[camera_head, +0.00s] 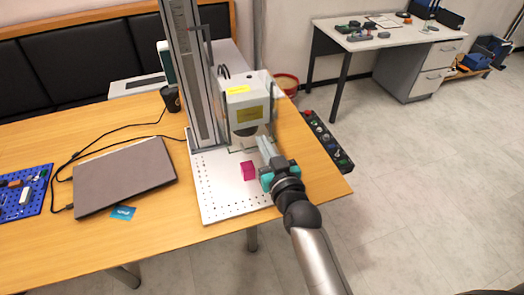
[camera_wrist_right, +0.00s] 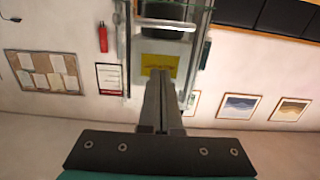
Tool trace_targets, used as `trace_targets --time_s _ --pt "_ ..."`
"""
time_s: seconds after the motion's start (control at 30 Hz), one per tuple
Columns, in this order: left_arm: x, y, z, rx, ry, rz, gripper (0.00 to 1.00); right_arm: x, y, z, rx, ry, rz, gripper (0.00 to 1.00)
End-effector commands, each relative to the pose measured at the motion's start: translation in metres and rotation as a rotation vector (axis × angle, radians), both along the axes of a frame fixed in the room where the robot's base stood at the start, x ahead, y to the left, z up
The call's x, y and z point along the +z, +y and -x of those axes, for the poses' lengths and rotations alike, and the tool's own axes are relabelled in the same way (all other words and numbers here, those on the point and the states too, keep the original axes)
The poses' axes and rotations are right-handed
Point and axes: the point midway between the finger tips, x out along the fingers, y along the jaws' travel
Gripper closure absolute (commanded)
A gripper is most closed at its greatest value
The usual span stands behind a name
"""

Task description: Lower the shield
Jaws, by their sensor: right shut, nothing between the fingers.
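The laser marker's white head (camera_head: 245,107), with yellow labels, hangs on a tall grey column (camera_head: 190,70) above a white perforated base plate (camera_head: 222,205). In the right wrist view, clear panes with pale edges, which look like the shield (camera_wrist_right: 126,50), frame the head's yellow label (camera_wrist_right: 160,65). The shield's outline is hard to make out in the head view. My right gripper (camera_head: 263,142) is shut and empty, its fingers pointing up just below and right of the head. In the right wrist view its fingertips (camera_wrist_right: 161,72) overlap the label; contact cannot be told. My left gripper is out of view.
A magenta block (camera_head: 248,170) lies on the base plate beside my right gripper. A closed laptop (camera_head: 125,177) and cables lie left on the wooden table (camera_head: 60,250).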

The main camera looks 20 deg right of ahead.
Motion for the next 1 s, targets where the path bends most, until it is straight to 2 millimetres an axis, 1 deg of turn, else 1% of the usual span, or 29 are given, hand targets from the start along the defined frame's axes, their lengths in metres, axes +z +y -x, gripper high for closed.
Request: trace_targets --time_s 0.03,0.07,0.1,0.17,0.33,0.47,0.83,0.93,1.0 --pt "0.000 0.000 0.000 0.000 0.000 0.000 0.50 0.000 0.000 -0.009 0.000 -0.002 -0.001 1.00" --pt "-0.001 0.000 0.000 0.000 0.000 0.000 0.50 -0.003 0.000 -0.011 0.001 0.001 -0.001 1.00" --pt "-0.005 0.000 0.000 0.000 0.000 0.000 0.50 -0.013 0.000 -0.010 0.002 0.004 0.000 1.00" --pt "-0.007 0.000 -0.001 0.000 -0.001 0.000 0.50 -0.022 0.000 -0.011 0.001 0.004 0.002 1.00" --pt "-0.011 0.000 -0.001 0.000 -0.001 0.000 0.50 -0.036 0.000 -0.014 0.000 0.001 0.001 1.00" --pt "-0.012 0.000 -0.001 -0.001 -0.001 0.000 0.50 -0.040 0.000 -0.014 0.000 0.001 0.001 1.00" --pt "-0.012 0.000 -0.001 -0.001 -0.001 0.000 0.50 -0.041 0.000 -0.014 -0.001 0.001 0.000 1.00" --pt "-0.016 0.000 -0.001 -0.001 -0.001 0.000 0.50 -0.045 0.000 -0.014 -0.001 0.001 0.001 1.00" --pt "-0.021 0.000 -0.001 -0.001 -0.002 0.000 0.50 -0.052 0.000 -0.014 0.000 0.001 0.001 1.00"
